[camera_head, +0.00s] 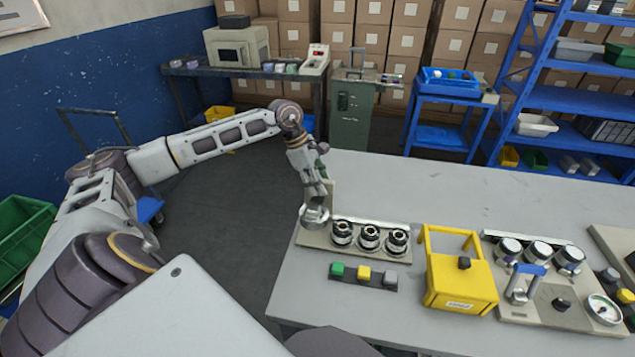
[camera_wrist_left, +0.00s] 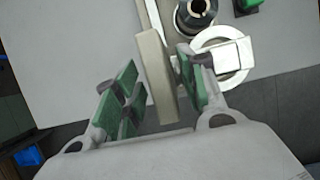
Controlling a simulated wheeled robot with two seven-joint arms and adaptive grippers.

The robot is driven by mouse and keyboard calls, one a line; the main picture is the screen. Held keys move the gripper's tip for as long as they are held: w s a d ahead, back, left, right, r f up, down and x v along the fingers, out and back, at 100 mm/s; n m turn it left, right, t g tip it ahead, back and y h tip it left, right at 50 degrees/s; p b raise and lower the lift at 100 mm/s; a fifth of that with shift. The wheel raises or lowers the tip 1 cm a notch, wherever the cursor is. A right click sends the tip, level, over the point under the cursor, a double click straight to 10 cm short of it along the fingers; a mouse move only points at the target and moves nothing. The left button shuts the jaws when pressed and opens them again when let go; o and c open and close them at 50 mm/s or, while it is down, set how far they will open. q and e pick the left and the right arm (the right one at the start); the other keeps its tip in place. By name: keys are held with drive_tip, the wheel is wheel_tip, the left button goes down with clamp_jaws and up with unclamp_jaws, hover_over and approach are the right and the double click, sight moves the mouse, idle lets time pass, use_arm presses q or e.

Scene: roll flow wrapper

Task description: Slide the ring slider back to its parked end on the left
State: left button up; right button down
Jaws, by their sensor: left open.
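The ring slider (camera_head: 314,217) is a pale grey ring at the left end of a beige panel (camera_head: 313,239) on the table. In the left wrist view the ring (camera_wrist_left: 242,76) shows beside the right-hand finger, with a pale block across it. A beige upright plate (camera_wrist_left: 157,80) stands between the green-padded fingers, closer to the right-hand one. I cannot tell whether the plate is joined to the ring. My left gripper (camera_head: 317,190) points down just above the ring. It is open, and its fingers partly hide the ring's surroundings. My right gripper is not in view.
Several black-and-silver round units (camera_head: 369,239) stand on the panel right of the ring. A button strip (camera_head: 363,277) lies in front. A yellow frame box (camera_head: 459,283) and another fixture panel (camera_head: 545,315) stand further right. The table's back strip (camera_head: 440,185) is clear.

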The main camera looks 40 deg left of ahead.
use_arm(q)
drive_tip(key=shift+r, duration=0.2)
drive_tip(key=v, duration=1.1)
drive_tip(key=shift+a+r, duration=0.25)
drive_tip(key=shift+a, duration=0.05)
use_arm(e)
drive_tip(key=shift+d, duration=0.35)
